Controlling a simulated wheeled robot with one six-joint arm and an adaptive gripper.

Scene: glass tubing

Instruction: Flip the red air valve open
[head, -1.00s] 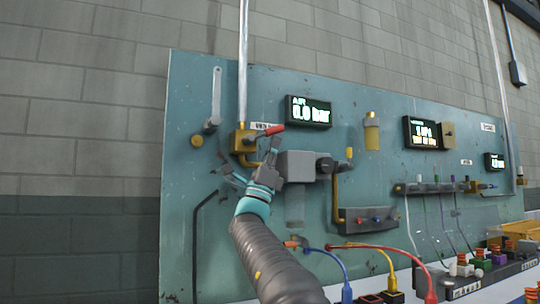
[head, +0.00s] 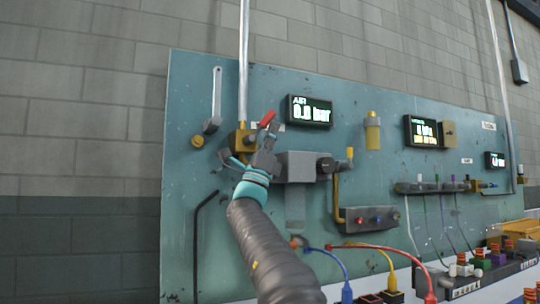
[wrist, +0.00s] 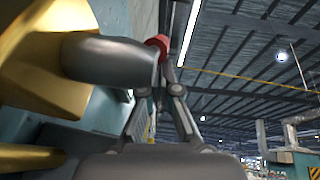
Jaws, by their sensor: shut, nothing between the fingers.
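The air valve has a brass body (head: 240,140) on the teal panel, at the foot of a vertical pipe. Its lever, with a red tip (head: 267,118), slants up to the right. My gripper (head: 267,137) is shut and empty, just below the red tip. In the wrist view the brass body (wrist: 40,60) fills the left side, and the grey lever (wrist: 110,58) runs right to the red tip (wrist: 158,42). My fingers are close against the lever's end there; exact contact is hard to tell. The air display (head: 309,111) reads 0.0 bar.
A grey box-shaped fitting (head: 302,166) sits right of my gripper. A wrench (head: 215,98) hangs to the left, above a round brass knob (head: 197,141). Coloured cables and a row of small valves (head: 432,187) are further right.

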